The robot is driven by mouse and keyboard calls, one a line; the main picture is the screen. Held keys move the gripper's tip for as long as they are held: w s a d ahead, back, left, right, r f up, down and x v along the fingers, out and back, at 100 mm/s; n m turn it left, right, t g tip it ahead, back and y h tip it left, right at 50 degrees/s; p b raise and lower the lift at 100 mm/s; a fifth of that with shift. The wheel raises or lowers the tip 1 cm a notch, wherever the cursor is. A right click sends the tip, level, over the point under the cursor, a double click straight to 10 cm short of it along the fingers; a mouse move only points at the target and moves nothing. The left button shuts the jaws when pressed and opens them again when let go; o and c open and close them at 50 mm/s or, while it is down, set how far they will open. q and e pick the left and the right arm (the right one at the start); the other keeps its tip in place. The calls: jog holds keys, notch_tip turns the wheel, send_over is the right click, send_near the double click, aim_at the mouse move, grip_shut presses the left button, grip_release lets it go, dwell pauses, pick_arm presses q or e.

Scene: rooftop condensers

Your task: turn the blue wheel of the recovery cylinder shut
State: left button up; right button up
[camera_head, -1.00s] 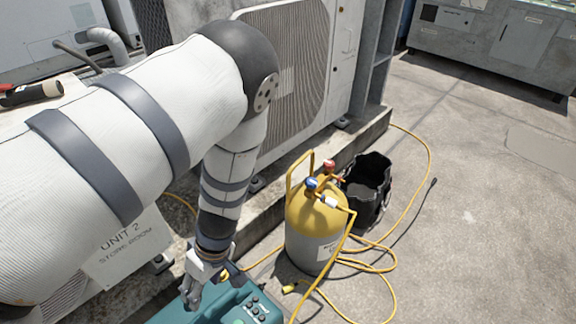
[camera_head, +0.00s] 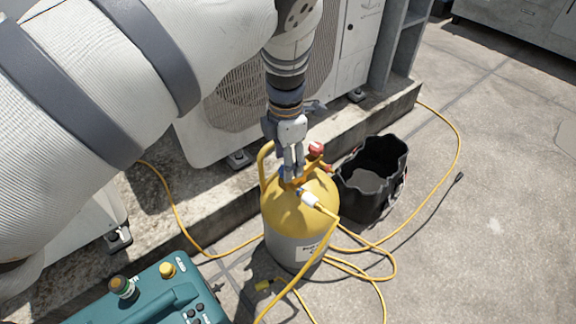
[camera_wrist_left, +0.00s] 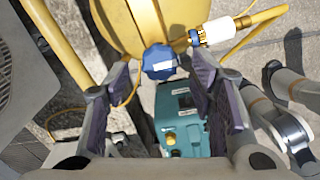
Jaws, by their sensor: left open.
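The recovery cylinder (camera_head: 300,218), yellow above and grey below, stands upright on the ground. Its blue wheel (camera_wrist_left: 159,62) shows in the left wrist view between the two dark finger pads, which are apart. In the head view my left gripper (camera_head: 292,174) points down over the cylinder's top and hides most of the blue wheel. The gripper is open, with nothing held; I cannot tell whether a finger touches the wheel. A red wheel (camera_head: 316,149) sits just behind and to the right. My right gripper is not in view.
A white hose fitting (camera_head: 309,199) with a yellow hose (camera_head: 292,288) is close to the fingers. The cylinder's yellow handle (camera_head: 264,165) rises at left. A black bucket (camera_head: 372,200) stands at right, a teal machine (camera_head: 150,290) in front left. Open concrete lies right.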

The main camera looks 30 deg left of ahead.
pick_arm(q)
jog(key=shift+f, duration=0.95)
jog(key=c, duration=1.2)
jog(key=shift+o, duration=0.3)
